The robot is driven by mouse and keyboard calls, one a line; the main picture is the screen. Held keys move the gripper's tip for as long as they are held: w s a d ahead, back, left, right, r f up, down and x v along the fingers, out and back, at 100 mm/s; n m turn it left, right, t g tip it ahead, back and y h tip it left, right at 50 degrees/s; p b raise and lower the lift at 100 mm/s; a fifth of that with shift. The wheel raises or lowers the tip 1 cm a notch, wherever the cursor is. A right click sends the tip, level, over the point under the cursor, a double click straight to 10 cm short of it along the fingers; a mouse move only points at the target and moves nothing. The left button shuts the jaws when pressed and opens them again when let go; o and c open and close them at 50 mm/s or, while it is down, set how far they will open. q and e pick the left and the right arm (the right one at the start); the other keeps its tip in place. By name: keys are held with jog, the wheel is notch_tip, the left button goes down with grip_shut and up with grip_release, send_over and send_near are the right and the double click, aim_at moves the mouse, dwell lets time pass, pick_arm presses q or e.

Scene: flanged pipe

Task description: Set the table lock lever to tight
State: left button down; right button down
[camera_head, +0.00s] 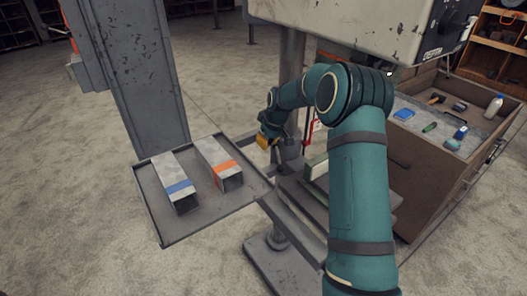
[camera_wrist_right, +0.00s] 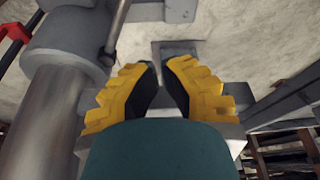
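My right gripper (camera_head: 268,140) is beside the drill press column, above the table bracket. In the right wrist view its yellow fingers with dark pads (camera_wrist_right: 159,68) are a little apart, with nothing visible between them. A thin grey metal rod (camera_wrist_right: 117,25) is at the upper left of the fingertips, near the column collar (camera_wrist_right: 68,45), apart from them. It may be the table lock lever, but I cannot tell for sure, nor read its setting. My arm hides part of the bracket in the head view. My left gripper is out of view.
The grey column (camera_wrist_right: 52,115) stands close left of the fingers in the wrist view. A red handle (camera_head: 309,137) is just right of the gripper. A tray (camera_head: 205,219) with two metal tubes lies left. A tool-topped cabinet (camera_head: 440,175) stands right.

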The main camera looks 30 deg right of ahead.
jog(key=shift+d+r, duration=0.2)
jog(key=shift+r, duration=1.05)
jog(key=shift+a+p, duration=0.1)
jog(key=shift+p, duration=0.2)
